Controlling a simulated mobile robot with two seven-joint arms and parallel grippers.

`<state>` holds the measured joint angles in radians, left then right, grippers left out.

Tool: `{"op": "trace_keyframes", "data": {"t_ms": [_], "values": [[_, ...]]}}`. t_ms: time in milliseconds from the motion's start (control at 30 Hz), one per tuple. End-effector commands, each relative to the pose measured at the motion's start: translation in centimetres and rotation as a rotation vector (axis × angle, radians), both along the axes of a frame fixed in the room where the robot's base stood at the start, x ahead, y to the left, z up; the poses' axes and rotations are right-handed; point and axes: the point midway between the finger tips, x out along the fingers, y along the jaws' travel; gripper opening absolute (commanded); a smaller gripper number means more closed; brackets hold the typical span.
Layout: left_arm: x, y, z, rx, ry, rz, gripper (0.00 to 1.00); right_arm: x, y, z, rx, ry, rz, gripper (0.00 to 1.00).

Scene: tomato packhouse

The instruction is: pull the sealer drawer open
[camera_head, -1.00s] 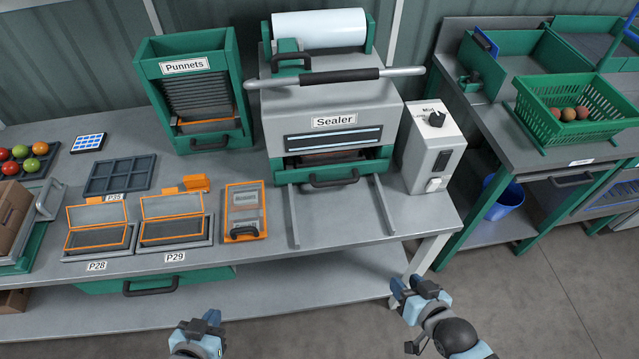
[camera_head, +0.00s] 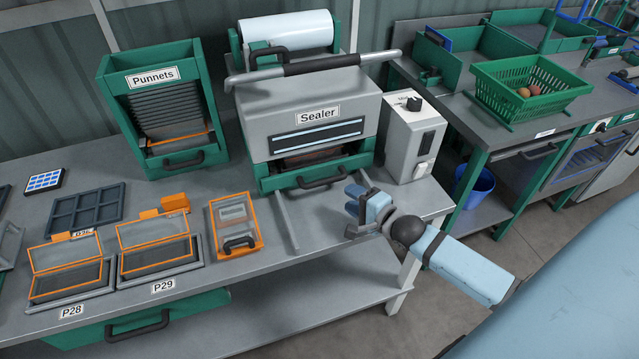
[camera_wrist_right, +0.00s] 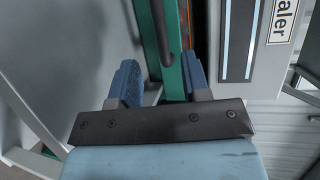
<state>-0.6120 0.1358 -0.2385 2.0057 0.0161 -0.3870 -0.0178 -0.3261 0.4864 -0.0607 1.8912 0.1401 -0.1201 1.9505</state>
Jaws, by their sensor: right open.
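The grey sealer (camera_head: 310,105) stands on the bench. Its green drawer front (camera_head: 272,184) sits at the bottom, close against the body, with a dark bar handle (camera_head: 322,181). My right gripper (camera_head: 352,198) is open and empty, in front of the drawer and just right of the handle. In the right wrist view the handle (camera_wrist_right: 162,32) shows beyond and between the spread blue fingers (camera_wrist_right: 160,82), apart from them, along the green drawer front (camera_wrist_right: 172,58). My left gripper is out of view.
A grey rail (camera_head: 287,222) runs forward on the bench below the drawer; my right arm covers the area of the other rail. An orange-framed tray (camera_head: 236,226) lies left of it. A grey control box (camera_head: 414,140) stands close on the right.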

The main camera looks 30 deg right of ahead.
Motion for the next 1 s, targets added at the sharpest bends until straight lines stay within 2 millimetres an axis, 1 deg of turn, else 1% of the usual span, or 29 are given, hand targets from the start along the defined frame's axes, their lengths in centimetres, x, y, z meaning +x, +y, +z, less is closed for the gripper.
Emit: {"op": "trace_keyframes", "data": {"t_ms": [33, 300, 400, 500, 633, 933, 967, 1000], "values": [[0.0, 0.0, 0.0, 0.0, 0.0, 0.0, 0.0, 1.2, 0.1, -0.1, -0.001, -0.003, -0.001, 0.43], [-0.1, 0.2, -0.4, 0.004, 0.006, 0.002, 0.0, 6.7, 1.1, -1.1, -0.003, -0.001, 0.0, 0.43], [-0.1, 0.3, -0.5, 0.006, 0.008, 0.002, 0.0, 8.2, 1.4, -1.5, -0.004, -0.001, 0.001, 0.43], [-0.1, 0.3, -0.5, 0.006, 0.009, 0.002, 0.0, 9.3, 1.5, -1.7, -0.002, 0.001, -0.001, 0.43], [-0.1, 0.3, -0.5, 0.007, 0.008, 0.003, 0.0, 10.1, 1.7, -1.9, -0.003, 0.001, 0.001, 0.43], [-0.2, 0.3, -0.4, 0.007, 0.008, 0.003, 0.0, 10.2, 1.8, -2.0, -0.002, 0.002, 0.001, 0.43], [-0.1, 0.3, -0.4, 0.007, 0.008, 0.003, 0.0, 10.2, 1.8, -2.0, -0.002, 0.002, 0.001, 0.39], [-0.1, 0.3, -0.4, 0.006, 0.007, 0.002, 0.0, 10.2, 1.7, -2.0, -0.002, 0.002, 0.001, 0.29]]}}
